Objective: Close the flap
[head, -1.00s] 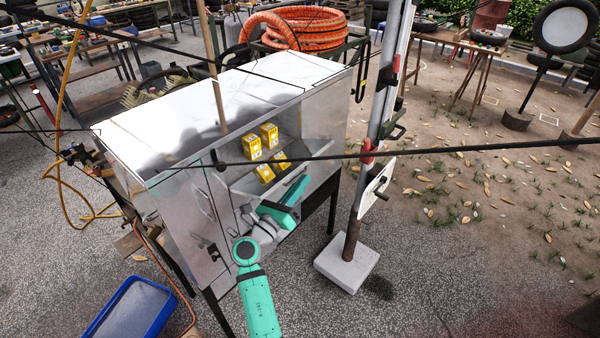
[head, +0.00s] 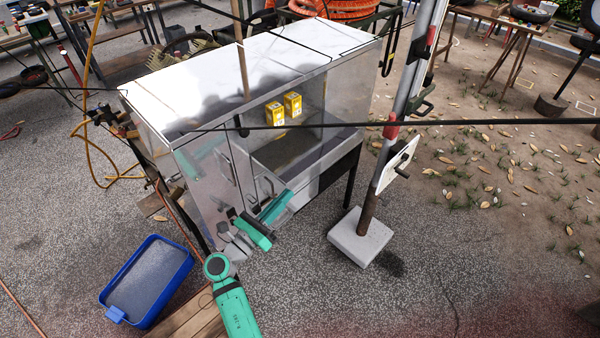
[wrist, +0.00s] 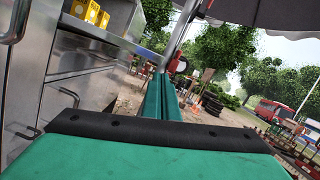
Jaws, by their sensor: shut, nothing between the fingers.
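The metal cart cabinet (head: 200,175) has an open front bay with two yellow boxes (head: 283,108) inside. A grey panel that seems to be the flap (head: 290,150) lies along the bottom of this opening, its outer edge towards me; its exact angle is hard to tell. My gripper (head: 287,196) is shut and empty, in front of the cabinet and just below that panel's near edge. In the wrist view my closed teal fingers (wrist: 162,95) point past the cabinet front; the ledge (wrist: 110,38) is above and left of them. I cannot tell whether they touch it.
A pole on a white block (head: 362,236) stands right of the cart, close to my gripper. A blue tub (head: 147,280) sits on the ground at left. A thin dark cable (head: 450,122) crosses the view. The paving at lower right is clear.

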